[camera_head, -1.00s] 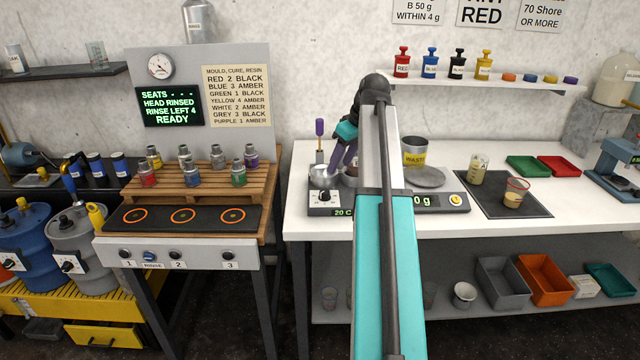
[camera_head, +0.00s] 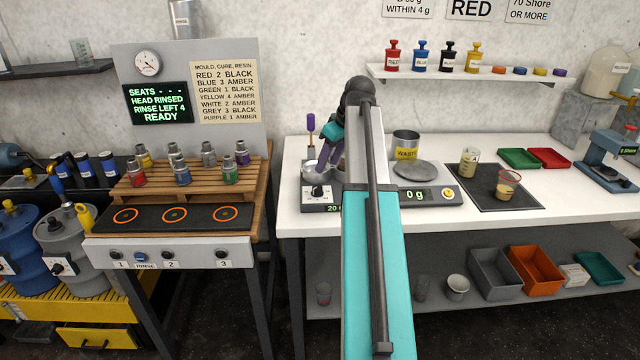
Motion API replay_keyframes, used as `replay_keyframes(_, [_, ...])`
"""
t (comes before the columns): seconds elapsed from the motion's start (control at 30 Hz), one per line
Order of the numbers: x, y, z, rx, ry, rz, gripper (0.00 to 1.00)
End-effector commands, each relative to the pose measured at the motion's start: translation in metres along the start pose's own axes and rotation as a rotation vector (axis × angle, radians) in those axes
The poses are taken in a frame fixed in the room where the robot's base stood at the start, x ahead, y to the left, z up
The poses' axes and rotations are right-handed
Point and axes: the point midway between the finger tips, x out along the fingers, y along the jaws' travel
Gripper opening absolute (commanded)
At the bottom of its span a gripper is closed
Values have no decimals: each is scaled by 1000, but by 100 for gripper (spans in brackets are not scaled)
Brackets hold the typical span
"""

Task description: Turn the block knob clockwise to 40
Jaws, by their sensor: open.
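The block (camera_head: 336,207) is a small grey unit at the left of the white bench. Its black, round knob (camera_head: 318,192) sits on a white dial on the front face. A green display below reads 20, partly hidden by my arm. A metal pot (camera_head: 310,169) shows on top of the block. My gripper (camera_head: 327,165), with purple fingers, is above and behind the knob, near the pot, and apart from the knob. It is open; my arm covers the right part of the block, and the exact fingertips are hard to make out.
A purple-handled tool (camera_head: 311,124) stands behind the block. A wooden rack (camera_head: 145,192) with several small bottles stands at left.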

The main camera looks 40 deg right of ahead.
Motion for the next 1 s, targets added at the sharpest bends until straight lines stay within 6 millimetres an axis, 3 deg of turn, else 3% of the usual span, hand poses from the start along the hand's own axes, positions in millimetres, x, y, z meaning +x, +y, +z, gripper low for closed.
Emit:
replay_keyframes(0.7, [84, 1, 1, 1, -1, 0, 45])
replay_keyframes(1.0, [107, 2, 1, 2, 0, 2, 45])
